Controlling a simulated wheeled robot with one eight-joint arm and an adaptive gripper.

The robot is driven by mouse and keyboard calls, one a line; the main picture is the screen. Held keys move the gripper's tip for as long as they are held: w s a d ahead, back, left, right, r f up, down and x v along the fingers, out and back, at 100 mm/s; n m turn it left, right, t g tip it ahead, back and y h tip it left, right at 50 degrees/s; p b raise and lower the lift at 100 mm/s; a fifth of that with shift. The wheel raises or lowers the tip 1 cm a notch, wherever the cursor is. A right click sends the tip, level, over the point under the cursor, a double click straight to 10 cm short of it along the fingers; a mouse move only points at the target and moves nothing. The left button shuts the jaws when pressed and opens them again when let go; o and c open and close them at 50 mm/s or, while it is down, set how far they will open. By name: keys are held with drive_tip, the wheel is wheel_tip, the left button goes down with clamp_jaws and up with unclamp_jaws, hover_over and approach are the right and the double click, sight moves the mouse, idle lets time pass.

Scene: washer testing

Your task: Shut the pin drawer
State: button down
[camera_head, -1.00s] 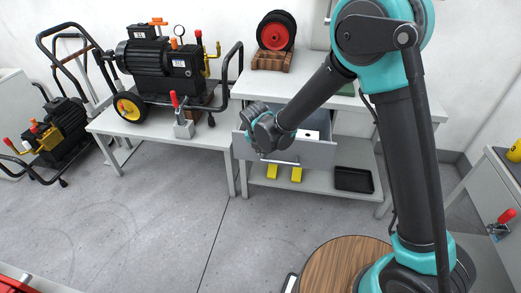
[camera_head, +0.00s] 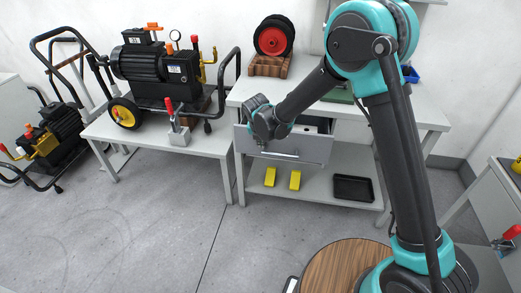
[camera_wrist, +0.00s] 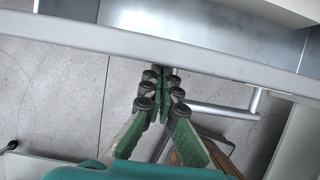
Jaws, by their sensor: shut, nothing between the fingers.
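The pin drawer (camera_head: 300,148) sticks out of the grey workbench, partly open, with its bar handle (camera_head: 276,155) on the front. Part of its inside shows behind the front panel. In the wrist view the drawer's top front edge (camera_wrist: 235,70) crosses the picture, with the handle (camera_wrist: 225,110) below it at right. My gripper (camera_wrist: 163,72) is shut and empty, its fingertips at the drawer's front edge left of the handle; contact looks likely but is hard to tell. In the head view my wrist hides the drawer's left front corner and the fingertips are not clear.
The workbench has a lower shelf (camera_head: 318,192) with yellow blocks (camera_head: 270,177) and a black tray (camera_head: 353,188). A pump cart (camera_head: 155,75) stands on the table at left. A red wheel (camera_head: 273,38) sits on top of the bench. The floor in front is clear.

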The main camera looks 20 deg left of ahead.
drive_tip(key=w+a, duration=0.1)
drive_tip(key=w, duration=0.3)
drive_tip(key=w+a, duration=0.1)
drive_tip(key=w, duration=0.3)
drive_tip(key=w+a, duration=0.1)
drive_tip(key=w, duration=0.3)
drive_tip(key=shift+w, duration=0.3)
drive_tip(key=shift+r, duration=0.1)
